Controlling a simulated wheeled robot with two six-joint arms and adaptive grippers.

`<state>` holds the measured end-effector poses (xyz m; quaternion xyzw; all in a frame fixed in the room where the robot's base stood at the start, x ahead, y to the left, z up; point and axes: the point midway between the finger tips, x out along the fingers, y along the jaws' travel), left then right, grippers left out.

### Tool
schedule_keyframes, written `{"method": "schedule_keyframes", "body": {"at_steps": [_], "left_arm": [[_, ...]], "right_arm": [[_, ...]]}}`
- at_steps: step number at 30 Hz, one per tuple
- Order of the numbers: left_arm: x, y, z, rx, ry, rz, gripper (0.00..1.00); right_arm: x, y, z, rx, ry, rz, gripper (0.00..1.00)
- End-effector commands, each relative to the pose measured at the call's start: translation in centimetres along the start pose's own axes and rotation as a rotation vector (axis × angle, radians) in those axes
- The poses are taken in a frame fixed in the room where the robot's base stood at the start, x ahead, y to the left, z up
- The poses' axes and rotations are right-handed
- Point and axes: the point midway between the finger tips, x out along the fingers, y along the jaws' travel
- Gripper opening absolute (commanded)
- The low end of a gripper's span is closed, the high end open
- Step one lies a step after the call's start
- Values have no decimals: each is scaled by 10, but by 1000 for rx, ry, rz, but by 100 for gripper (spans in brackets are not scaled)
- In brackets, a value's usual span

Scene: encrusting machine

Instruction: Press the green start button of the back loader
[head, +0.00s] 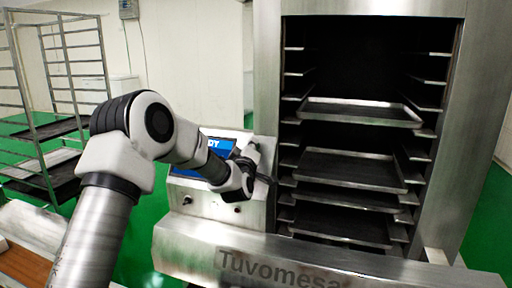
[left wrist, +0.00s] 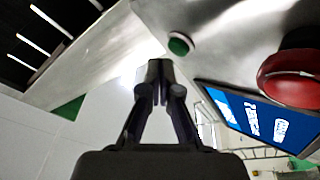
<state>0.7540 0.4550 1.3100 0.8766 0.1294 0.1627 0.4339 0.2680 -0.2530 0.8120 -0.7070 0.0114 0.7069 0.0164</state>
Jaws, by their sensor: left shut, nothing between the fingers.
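The green start button (left wrist: 180,44) is a round green cap in a pale ring on the metal control panel, in the left wrist view. My left gripper (left wrist: 160,72) is shut and empty. Its fingertips show just below and left of the button in that view; a small gap shows in the picture, but the depth between them is unclear. In the head view my left gripper (head: 268,180) is at the right side of the control panel (head: 190,200), by the loader's rack opening. I cannot make out the green button there. My right gripper is not in view.
A red mushroom button (left wrist: 288,78) and a blue screen (left wrist: 258,120) are close by on the panel. The loader's rack holds several metal trays (head: 350,170). A front beam (head: 230,258) marked Tuvomesa runs below. A wheeled rack (head: 45,110) stands at the left.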

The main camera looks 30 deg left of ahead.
Motion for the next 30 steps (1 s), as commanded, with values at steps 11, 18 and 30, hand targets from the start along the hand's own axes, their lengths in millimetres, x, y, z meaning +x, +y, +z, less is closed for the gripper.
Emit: {"method": "schedule_keyframes", "body": {"at_steps": [11,18,30], "left_arm": [[4,-3,4,0,-1,0,0],[5,-4,4,0,-1,0,0],[8,-7,7,0,0,0,0]], "right_arm": [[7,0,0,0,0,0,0],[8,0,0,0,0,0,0],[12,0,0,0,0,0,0]]}}
